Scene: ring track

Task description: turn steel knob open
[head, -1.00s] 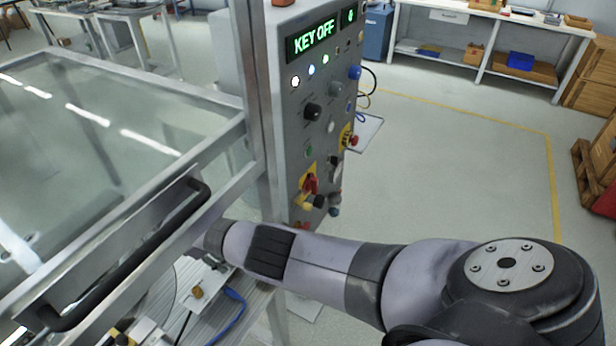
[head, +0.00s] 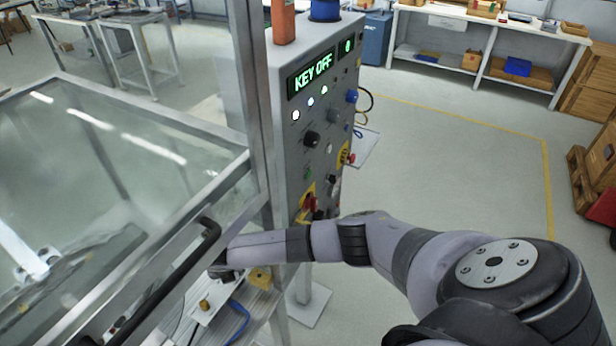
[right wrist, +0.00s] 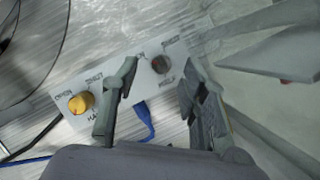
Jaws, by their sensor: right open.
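The steel knob (right wrist: 161,64) is a small round dark-grey knob on a pale labelled plate (right wrist: 120,82) in the right wrist view. My right gripper (right wrist: 158,72) is open, with one finger on each side of the knob in that view. I cannot tell whether either finger touches it. A brass-yellow knob (right wrist: 80,102) sits on the same plate to the left. In the head view the brass knob also shows (head: 204,305), and my right gripper (head: 222,270) is low behind the door handle. The steel knob is not clearly visible there. My left gripper is not in view.
A metal-framed glass door with a black handle (head: 165,285) stands close left of my right arm. A grey control cabinet (head: 290,150) reading "KEY OFF" stands behind the arm. A blue cable (right wrist: 145,120) runs below the plate. The floor to the right is open.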

